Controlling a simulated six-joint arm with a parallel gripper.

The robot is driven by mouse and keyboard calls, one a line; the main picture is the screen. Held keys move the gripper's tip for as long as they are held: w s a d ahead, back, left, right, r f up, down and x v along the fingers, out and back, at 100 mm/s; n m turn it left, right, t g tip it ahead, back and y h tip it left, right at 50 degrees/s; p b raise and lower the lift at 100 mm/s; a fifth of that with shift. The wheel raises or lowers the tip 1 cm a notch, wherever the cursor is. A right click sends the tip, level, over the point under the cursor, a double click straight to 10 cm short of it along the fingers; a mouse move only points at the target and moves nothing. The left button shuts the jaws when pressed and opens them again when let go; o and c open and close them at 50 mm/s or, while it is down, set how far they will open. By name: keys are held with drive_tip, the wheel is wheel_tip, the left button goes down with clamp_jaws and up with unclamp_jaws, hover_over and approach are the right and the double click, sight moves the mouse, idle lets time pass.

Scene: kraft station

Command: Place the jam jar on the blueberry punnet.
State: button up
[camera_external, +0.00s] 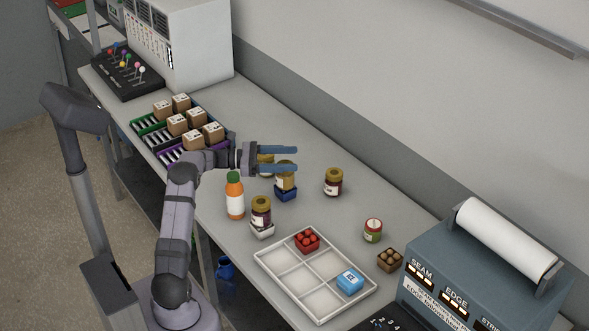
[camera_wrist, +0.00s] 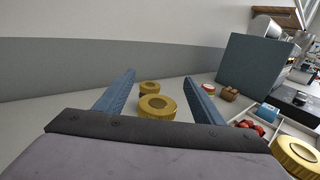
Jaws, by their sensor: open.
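In the wrist view two gold lids, one nearer (camera_wrist: 157,106) and one farther (camera_wrist: 149,87), show between the open fingers (camera_wrist: 165,90). Nothing is seen held.
A white divided tray (camera_external: 283,283) holds a red punnet (camera_external: 307,240) and a blue box (camera_external: 350,281). A red-lidded jar (camera_external: 373,230) and brown punnet (camera_external: 390,259) stand right.

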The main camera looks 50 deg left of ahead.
drive_tip(key=shift+r, duration=2.35)
